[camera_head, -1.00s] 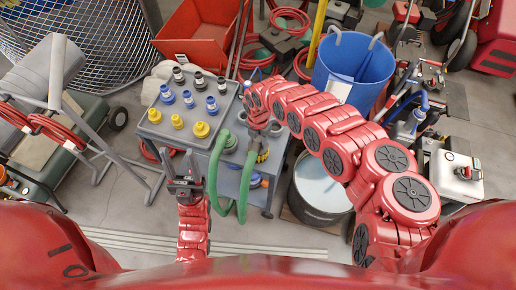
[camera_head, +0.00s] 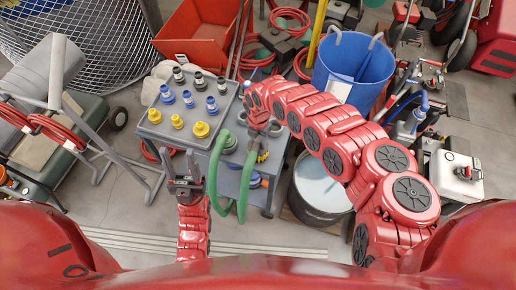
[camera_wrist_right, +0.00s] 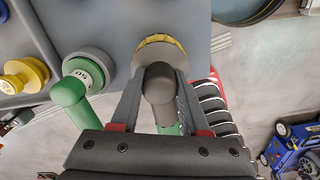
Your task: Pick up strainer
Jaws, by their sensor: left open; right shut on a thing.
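My right gripper (camera_wrist_right: 158,105) is shut on a dark grey, round-ended fitting (camera_wrist_right: 159,84) at the end of a green hose, with one finger on each side. A yellow ring (camera_wrist_right: 160,46) with a ribbed edge sits just beyond it on the grey cart. In the head view my right gripper (camera_head: 262,140) is at the cart's right side, partly hidden by its own arm. I cannot tell which part is the strainer. My left gripper (camera_head: 187,165) is open and empty in front of the cart's near left edge.
The grey cart (camera_head: 160,133) carries several blue, yellow and grey fittings. A green hose (camera_head: 215,175) loops down its front. A blue bin (camera_head: 350,65) and a metal drum (camera_head: 318,190) stand to the right. Bare floor (camera_head: 110,205) lies to the left.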

